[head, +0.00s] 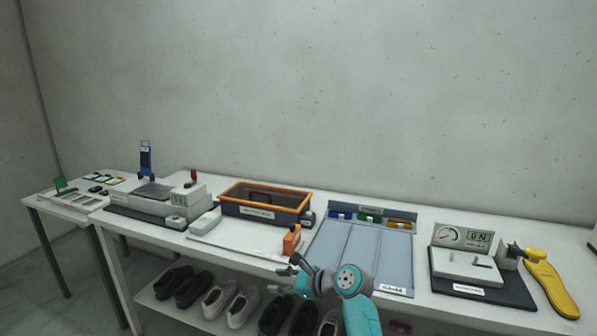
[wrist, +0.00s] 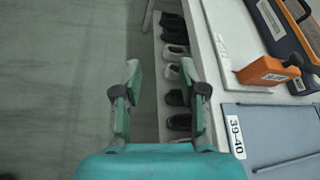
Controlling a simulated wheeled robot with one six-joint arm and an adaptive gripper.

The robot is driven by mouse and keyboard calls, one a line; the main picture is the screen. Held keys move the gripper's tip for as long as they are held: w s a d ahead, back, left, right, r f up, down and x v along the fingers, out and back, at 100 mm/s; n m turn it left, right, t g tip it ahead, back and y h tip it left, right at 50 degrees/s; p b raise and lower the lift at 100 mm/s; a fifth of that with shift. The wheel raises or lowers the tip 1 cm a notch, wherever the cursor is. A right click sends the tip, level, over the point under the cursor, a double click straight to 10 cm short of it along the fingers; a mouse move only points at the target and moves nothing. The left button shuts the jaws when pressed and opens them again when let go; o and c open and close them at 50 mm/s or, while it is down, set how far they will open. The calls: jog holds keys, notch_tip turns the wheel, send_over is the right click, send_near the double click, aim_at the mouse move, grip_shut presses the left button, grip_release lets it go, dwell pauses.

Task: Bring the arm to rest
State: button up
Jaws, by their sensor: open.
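My gripper (head: 292,272) is at the front edge of the long white table in the head view, with my teal arm coming up from the bottom. In the wrist view my gripper (wrist: 159,82) has its two green fingers spread apart with nothing between them. It points over the floor and the shelf of shoes, just off the table's front edge. The fingers hold nothing.
The grey-blue sorting board (head: 365,250) and an orange block (head: 292,240) lie close to my gripper. An orange-rimmed bin (head: 222,207) stands behind. A gauge fixture (head: 465,262) and a yellow insole (head: 550,282) are at right. Shoes (head: 216,300) fill the lower shelf.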

jog(key=s+d+f+n+t+h, duration=0.25)
jog(key=s+d+f, duration=0.35)
jog(key=s+f, duration=0.5)
jog(key=s+d+f+n+t+h, duration=0.1)
jog(key=s+d+f+h, duration=0.2)
jog(key=s+d+f, duration=0.7)
jog(key=s+f+n+t+h, duration=0.1)
jog(key=s+f+n+h, duration=0.15)
jog(key=s+f, duration=0.55)
jog(key=s+d+r+n+t+h, duration=0.1)
jog(key=s+d+r+n, duration=0.1)
jog(key=s, duration=0.5)
jog(key=s+d+r+n+h, duration=0.1)
jog(key=s+d+r+n, duration=0.1)
jog(key=s, duration=0.5)
jog(key=s+d+r+n+t, duration=0.1)
jog(key=s+d+r+n, duration=0.15)
jog(key=s, duration=0.55)
jog(key=s+r+n+t+h, duration=0.1)
jog(key=s+r+n, duration=0.6)
jog(key=s+r, duration=0.6)
jog(key=shift+d+r, duration=0.45)
jog(key=shift+r, duration=0.5)
jog(key=shift+n, duration=0.25)
